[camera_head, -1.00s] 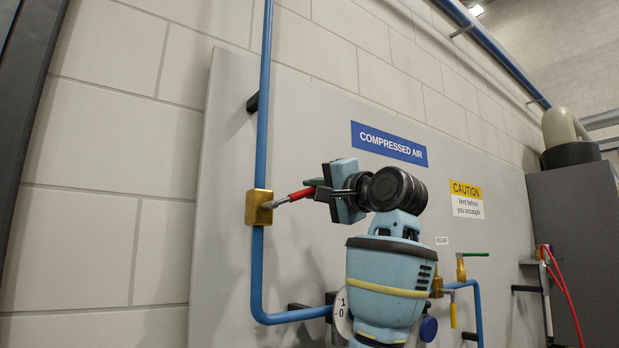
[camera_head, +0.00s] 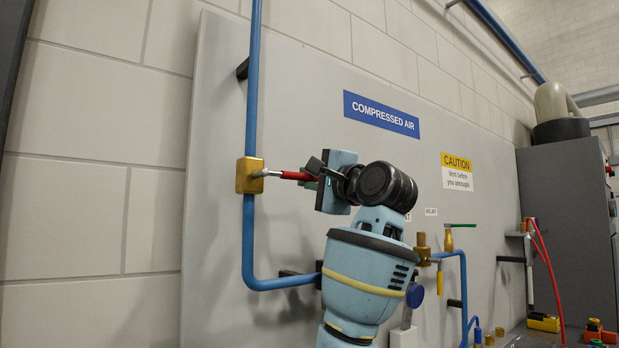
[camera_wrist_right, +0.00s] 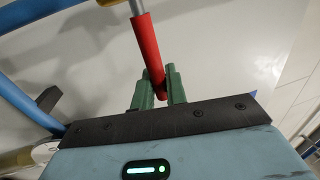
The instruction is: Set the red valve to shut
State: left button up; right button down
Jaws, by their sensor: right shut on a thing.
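The red valve has a brass body (camera_head: 249,175) on the vertical blue pipe. Its red-sleeved lever (camera_head: 293,175) sticks out to the right, nearly level and across the pipe. My right gripper (camera_head: 311,178) is at the lever's outer end. In the right wrist view the red lever (camera_wrist_right: 146,45) runs down between the two green fingers of the right gripper (camera_wrist_right: 159,88), which is shut on its end. The lever's tip is partly hidden by the gripper in the head view. My left gripper is not in view.
A grey panel (camera_head: 220,110) carries a COMPRESSED AIR sign (camera_head: 381,114) and a CAUTION sign (camera_head: 457,171). A green-handled valve (camera_head: 449,236) and a red hose (camera_head: 549,275) are to the right. The panel left of the blue pipe is clear.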

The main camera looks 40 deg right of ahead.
jog(key=shift+f, duration=0.1)
jog(key=c, duration=1.5)
grip_release()
jog(key=shift+s, duration=0.1)
jog(key=shift+v, duration=3.85)
